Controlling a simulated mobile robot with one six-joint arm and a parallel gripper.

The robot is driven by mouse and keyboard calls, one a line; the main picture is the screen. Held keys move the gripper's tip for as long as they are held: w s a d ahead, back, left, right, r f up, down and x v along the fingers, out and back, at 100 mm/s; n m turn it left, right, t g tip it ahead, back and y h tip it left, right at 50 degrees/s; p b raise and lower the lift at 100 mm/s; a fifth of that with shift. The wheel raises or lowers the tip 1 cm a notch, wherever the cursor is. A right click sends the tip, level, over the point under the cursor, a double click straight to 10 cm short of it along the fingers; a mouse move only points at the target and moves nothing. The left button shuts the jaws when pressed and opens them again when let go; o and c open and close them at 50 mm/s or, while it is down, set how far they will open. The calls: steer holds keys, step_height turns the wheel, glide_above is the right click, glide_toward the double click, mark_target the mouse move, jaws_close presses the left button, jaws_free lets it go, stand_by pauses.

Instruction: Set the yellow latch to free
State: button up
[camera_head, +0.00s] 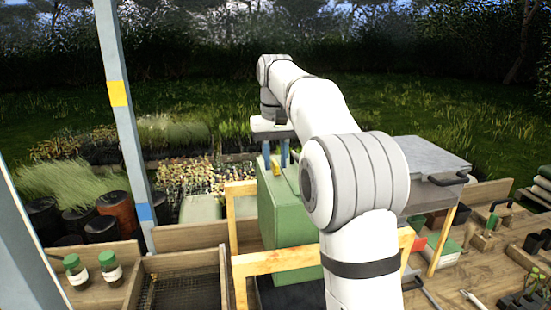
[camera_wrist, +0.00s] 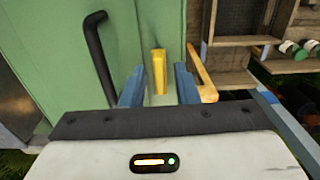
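The yellow latch (camera_wrist: 159,70) shows in the wrist view as a short upright bar on the green cabinet (camera_wrist: 60,50). My gripper (camera_wrist: 158,82) is open, with one blue finger on each side of the latch and a gap visible on both sides. I cannot tell how deep the fingers reach around it. In the head view my gripper (camera_head: 281,158) points down at the top of the green cabinet (camera_head: 285,215).
A black handle (camera_wrist: 98,60) stands left of the latch on the cabinet. A wooden frame (camera_head: 270,262) surrounds the cabinet. Two green-capped bottles (camera_head: 92,272) stand at the left. A grey box (camera_head: 430,160) with a dark handle is at the right.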

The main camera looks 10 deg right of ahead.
mark_target(275, 163)
steer(key=shift+o, duration=0.2)
steer(key=shift+r, duration=3.85)
